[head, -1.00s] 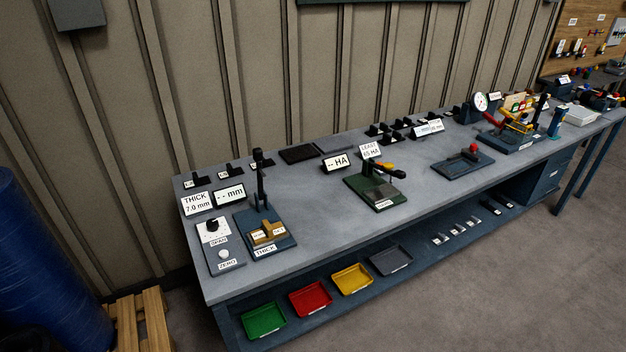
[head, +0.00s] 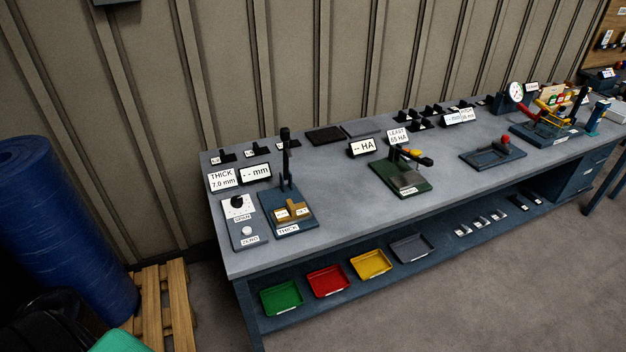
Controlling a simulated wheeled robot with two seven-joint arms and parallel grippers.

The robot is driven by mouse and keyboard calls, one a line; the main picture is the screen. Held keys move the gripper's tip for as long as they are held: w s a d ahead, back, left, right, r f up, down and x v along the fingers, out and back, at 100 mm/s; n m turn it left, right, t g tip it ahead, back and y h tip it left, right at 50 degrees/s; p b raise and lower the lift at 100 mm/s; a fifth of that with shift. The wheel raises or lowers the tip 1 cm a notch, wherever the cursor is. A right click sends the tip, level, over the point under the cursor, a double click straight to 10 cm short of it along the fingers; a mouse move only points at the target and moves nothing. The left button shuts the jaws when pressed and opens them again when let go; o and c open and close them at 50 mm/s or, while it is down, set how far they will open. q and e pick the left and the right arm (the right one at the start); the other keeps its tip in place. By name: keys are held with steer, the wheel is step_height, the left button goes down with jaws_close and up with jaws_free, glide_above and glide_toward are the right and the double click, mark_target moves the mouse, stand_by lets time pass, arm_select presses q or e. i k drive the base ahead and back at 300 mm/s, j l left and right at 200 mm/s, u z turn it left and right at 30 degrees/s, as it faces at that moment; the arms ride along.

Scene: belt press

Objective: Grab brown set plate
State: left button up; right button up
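A brown plate (head: 298,206) with small white labels, one seeming to read SET, sits on the blue base of the thickness gauge (head: 285,180) at the left end of the bench. The gauge's black post rises behind it. The small print on the plate is hard to read. Neither of my grippers is in view.
The grey bench (head: 345,216) has clear top around the gauge's right side. A dial box (head: 240,225) stands left of the gauge, a green hardness stand (head: 398,183) to its right. Coloured trays (head: 328,281) lie on the lower shelf. A blue roll (head: 62,225) and wooden pallet (head: 165,295) stand left.

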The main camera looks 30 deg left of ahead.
mark_target(291, 211)
steer(key=u, duration=0.9)
steer(key=i+l, duration=0.05)
